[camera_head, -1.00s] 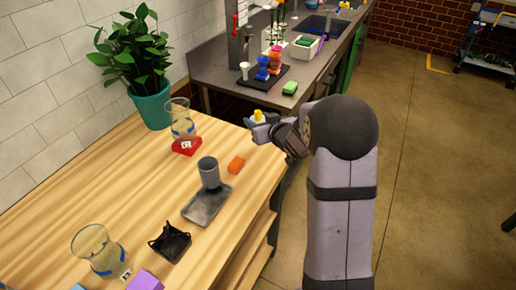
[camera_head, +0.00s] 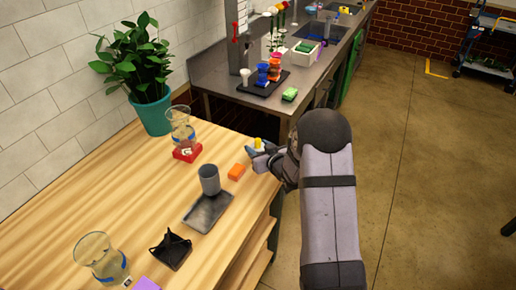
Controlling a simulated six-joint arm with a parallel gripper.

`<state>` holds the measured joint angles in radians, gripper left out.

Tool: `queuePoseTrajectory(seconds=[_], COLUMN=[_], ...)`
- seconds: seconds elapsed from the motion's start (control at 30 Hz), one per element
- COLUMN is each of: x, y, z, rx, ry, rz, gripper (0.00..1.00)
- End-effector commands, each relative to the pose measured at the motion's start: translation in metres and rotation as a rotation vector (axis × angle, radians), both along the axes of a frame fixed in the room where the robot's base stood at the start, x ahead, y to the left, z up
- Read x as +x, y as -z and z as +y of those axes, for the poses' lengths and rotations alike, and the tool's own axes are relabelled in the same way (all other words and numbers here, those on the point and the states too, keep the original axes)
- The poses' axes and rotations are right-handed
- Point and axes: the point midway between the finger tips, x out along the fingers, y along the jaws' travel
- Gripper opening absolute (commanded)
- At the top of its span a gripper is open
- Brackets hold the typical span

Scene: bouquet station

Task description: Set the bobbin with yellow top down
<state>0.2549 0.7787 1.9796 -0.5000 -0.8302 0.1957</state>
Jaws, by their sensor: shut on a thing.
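The bobbin with yellow top (camera_head: 258,143) is between the fingers of my gripper (camera_head: 259,151). Its yellow upper end shows above the fingers, and its lower part is hidden by them. I cannot tell whether the bobbin touches the table top.
A glass vase (camera_head: 180,125) stands on a red base, another (camera_head: 97,255) at front left. A black holder (camera_head: 170,250) and a potted plant (camera_head: 153,110) are also there. Bare wood lies left of the cup.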

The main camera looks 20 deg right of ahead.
Motion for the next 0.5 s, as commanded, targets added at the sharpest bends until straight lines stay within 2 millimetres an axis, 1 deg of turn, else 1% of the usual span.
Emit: queuePoseTrajectory(seconds=[0.1,0.37,0.5], x=[-0.0002,0.0,-0.0001], y=[0.0064,0.0074,0.0111], z=[-0.0002,-0.0002,-0.0002], rx=[0.0,0.0,0.0], ry=[0.001,0.001,0.001], rz=[0.0,-0.001,-0.001], gripper=[0.22,0.22,0.22])
